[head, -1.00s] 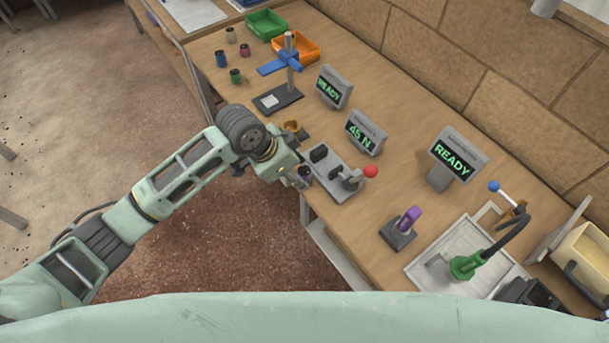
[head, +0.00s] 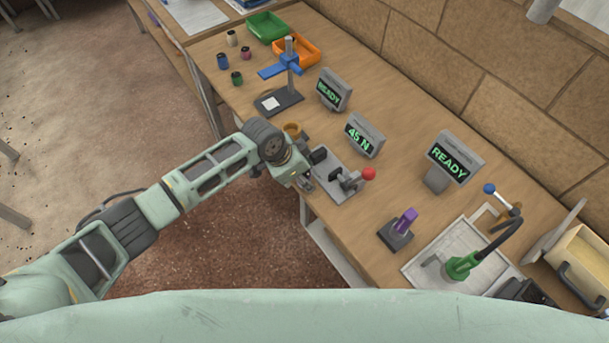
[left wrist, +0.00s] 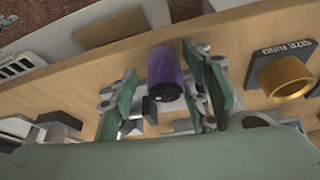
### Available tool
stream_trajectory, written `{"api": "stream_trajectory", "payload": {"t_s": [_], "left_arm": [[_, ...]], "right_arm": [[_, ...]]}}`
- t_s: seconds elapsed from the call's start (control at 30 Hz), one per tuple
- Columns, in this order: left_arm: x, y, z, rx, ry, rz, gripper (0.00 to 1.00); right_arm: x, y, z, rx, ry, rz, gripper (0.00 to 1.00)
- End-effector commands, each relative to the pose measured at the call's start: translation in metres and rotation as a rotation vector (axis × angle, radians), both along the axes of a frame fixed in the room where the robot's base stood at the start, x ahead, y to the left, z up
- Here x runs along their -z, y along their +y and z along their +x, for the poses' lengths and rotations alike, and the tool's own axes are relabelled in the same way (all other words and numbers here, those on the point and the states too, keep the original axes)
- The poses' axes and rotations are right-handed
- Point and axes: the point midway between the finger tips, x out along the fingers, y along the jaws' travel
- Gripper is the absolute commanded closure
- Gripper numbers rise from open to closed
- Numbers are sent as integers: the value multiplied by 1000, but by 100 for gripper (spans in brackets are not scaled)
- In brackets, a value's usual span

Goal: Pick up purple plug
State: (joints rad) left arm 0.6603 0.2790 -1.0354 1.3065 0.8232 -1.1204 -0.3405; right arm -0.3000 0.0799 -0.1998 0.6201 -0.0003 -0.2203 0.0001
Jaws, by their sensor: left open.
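A purple plug (left wrist: 166,72) with a dark end shows in the left wrist view, between the two fingers of my left gripper (left wrist: 160,84). The fingers are open, one on each side of it. I cannot tell whether either finger touches it. In the head view my left gripper (head: 305,183) is at the bench's near edge, beside the grey lever fixture (head: 340,180), and hides the plug. My right gripper is not in view.
A gold size ring (left wrist: 286,76) is at the right of the wrist view. On the bench (head: 290,225), a purple-handled piece (head: 406,220) stands on a dark base.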

Motion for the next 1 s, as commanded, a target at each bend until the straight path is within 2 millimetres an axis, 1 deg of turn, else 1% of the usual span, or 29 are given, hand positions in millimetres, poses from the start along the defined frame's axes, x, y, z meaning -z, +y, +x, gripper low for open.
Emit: {"api": "stream_trajectory", "payload": {"t_s": [0.17, 0.5, 0.6, 0.77, 0.87, 0.97, 1.0], "left_arm": [[0, 0, 0, 0, 0, 0, 57], [0, 0, 0, 0, 0, 1, 87], [0, 0, 0, 0, 0, 0, 94], [0, 0, 0, 0, 0, 0, 94], [-4, 0, 0, 0, 0, 0, 94], [-17, 0, 1, 2, -3, -2, 94], [-24, 0, 1, 2, -4, -2, 94]], "right_arm": [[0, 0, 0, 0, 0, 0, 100], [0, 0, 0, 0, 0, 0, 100], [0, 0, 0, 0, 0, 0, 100], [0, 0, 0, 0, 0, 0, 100], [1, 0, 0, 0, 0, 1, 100], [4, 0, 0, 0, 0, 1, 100], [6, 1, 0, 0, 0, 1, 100]]}}
